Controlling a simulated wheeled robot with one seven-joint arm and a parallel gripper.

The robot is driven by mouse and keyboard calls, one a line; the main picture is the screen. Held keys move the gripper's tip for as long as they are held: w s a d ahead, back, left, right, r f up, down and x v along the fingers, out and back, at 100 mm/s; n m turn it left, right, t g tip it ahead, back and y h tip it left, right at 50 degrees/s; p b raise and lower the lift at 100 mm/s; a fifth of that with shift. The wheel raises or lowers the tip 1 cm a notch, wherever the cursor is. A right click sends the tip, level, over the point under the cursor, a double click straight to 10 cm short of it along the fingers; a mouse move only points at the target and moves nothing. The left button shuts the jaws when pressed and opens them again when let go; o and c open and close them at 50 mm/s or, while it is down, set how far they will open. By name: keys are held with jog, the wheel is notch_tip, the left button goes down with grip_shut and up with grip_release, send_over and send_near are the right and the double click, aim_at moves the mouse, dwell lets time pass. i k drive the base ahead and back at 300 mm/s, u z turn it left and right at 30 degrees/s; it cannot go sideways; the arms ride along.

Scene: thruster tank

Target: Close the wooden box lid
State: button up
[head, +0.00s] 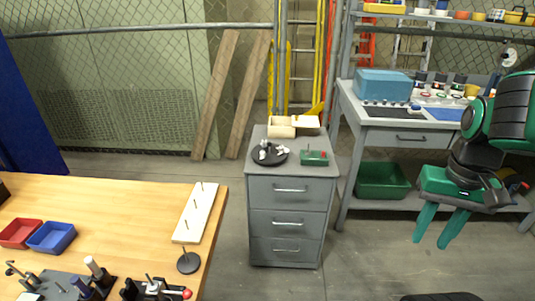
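A small pale wooden box (281,127) stands at the back of the top of a grey drawer cabinet. A light wooden panel that looks like its lid (304,121) sticks out to the right of the box, so the box appears open. The inside and the hinge are too small to make out. My gripper (431,242) hangs at the right, pointing down, with its two green fingers apart and nothing between them. It is well to the right of the box and clear of the cabinet.
A wooden table (125,200) fills the lower left.

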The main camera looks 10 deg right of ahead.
aim_at(299, 121)
jog(key=u, duration=0.1)
jog(key=i, duration=1)
jog(key=z, duration=0.1)
